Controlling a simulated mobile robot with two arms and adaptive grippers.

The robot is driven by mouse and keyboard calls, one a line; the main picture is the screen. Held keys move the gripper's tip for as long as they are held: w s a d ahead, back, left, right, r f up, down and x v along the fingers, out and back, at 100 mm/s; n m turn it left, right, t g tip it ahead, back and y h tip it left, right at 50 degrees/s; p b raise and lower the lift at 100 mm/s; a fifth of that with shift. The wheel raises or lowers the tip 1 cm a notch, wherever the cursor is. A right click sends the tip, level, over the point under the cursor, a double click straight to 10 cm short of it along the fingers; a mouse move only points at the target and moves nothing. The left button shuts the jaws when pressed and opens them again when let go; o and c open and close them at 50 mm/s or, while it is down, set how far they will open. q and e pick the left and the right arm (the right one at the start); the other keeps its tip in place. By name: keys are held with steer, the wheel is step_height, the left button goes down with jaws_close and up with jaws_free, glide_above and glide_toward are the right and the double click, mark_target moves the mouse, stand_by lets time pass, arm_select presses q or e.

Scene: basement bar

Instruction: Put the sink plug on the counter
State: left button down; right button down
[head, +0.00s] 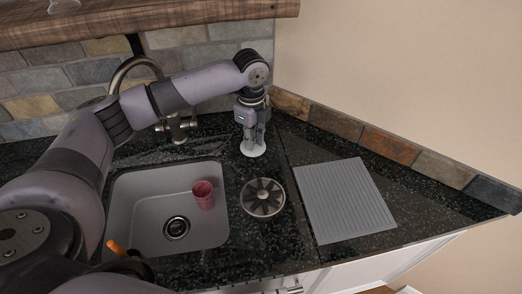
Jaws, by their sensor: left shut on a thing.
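My left gripper (253,138) points down over the counter (240,240), behind and to the right of the sink. It is shut on a pale, round-based piece (253,150) that looks like the sink plug. The piece is low, at or just above the dark speckled counter top; I cannot tell if it touches. The gripper hides its upper part. The grey sink (146,205) is to the left, with its round drain (176,227) uncovered. My right gripper is not in view.
A red cup (203,194) stands in the sink. A grey ribbed mat (343,200) lies to the right. The tap (177,126) stands behind the sink. An orange item (116,247) shows at lower left.

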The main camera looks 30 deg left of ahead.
mark_target(254, 161)
arm_select(q)
steer(key=shift+f, duration=0.5)
step_height(254, 161, down, 5)
steer(key=shift+d+r+p, duration=0.1)
steer(key=shift+r+p, duration=0.1)
steer(key=shift+p, duration=0.4)
steer(key=shift+w+f, duration=0.1)
steer(key=shift+f, duration=0.15)
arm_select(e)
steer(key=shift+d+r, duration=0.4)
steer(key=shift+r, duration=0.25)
arm_select(q)
steer(key=shift+f, duration=0.15)
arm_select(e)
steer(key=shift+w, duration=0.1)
arm_select(q)
steer(key=c, duration=1.5)
jaws_free()
steer(key=shift+c, duration=0.2)
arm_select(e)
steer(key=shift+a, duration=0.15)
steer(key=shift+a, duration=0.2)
